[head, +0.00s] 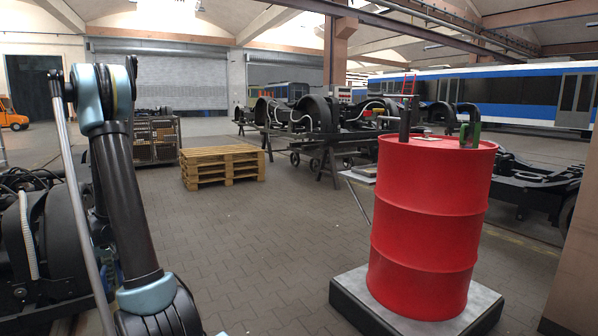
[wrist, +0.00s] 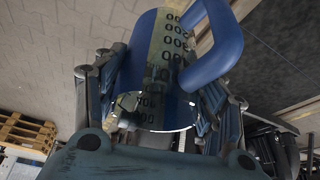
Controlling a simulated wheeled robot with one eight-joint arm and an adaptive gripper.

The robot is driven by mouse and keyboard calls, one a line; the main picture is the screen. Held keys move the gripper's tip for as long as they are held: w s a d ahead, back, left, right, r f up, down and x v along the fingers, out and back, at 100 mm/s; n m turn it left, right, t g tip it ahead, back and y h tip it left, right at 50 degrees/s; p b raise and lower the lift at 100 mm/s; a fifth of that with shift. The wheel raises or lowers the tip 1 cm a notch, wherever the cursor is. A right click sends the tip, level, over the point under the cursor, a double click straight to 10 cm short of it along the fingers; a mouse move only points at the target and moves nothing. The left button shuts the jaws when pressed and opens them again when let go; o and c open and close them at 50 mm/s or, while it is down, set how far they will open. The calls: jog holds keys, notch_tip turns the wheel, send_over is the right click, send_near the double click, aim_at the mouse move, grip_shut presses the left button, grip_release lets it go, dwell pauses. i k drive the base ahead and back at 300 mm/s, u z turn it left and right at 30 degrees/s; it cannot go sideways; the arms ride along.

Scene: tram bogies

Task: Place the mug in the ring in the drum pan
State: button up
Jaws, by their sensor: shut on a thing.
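A blue mug (wrist: 146,38) with a thick blue handle and a pale band with dark digits fills the middle of the wrist view. My gripper (wrist: 158,80) is shut on it, with fingers on both sides of its body. The handle sticks out at the upper right. The mug and my gripper cannot be made out in the head view, where my arm rises at the left. A red drum (head: 426,230) stands at the right on a low grey square base (head: 350,292), which may be the drum pan. I cannot make out a ring.
On the drum's top stand a dark upright object (head: 405,122) and a green-and-black object (head: 470,125). A wooden pallet stack (head: 222,167) and bogies on stands (head: 315,120) are further back. The paved floor between my arm and the drum is clear.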

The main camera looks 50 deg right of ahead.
aim_at(371, 172)
jog(key=i, duration=1.75)
jog(key=z, duration=2.9)
jog(key=i, duration=1.05)
